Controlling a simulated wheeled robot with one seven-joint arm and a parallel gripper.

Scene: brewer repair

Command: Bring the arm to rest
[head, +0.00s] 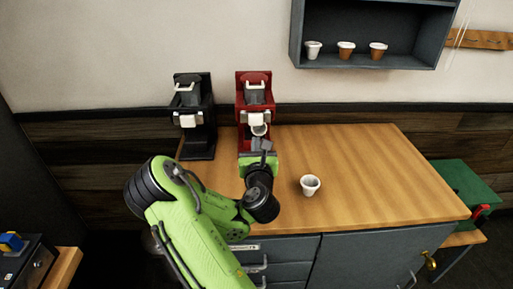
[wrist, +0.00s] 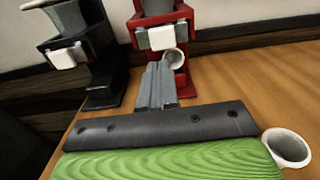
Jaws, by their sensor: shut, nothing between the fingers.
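My green arm reaches over the wooden counter (head: 365,170). My gripper (head: 265,146) is shut and empty, in front of the red brewer (head: 241,95). In the wrist view the shut grey fingers (wrist: 156,72) point toward the red brewer (wrist: 181,12). A white cup (head: 259,130) is at the red brewer, just beyond the fingertips; it also shows in the wrist view (wrist: 175,57). I cannot tell whether the fingers touch it. The red brewer's lower part is partly hidden by my gripper.
A black brewer (head: 200,140) stands left of the red one. A second white cup (head: 310,186) stands on the counter, right of my arm. A wall shelf (head: 360,20) holds three cups. A green box (head: 465,183) sits at the right. The counter's right part is clear.

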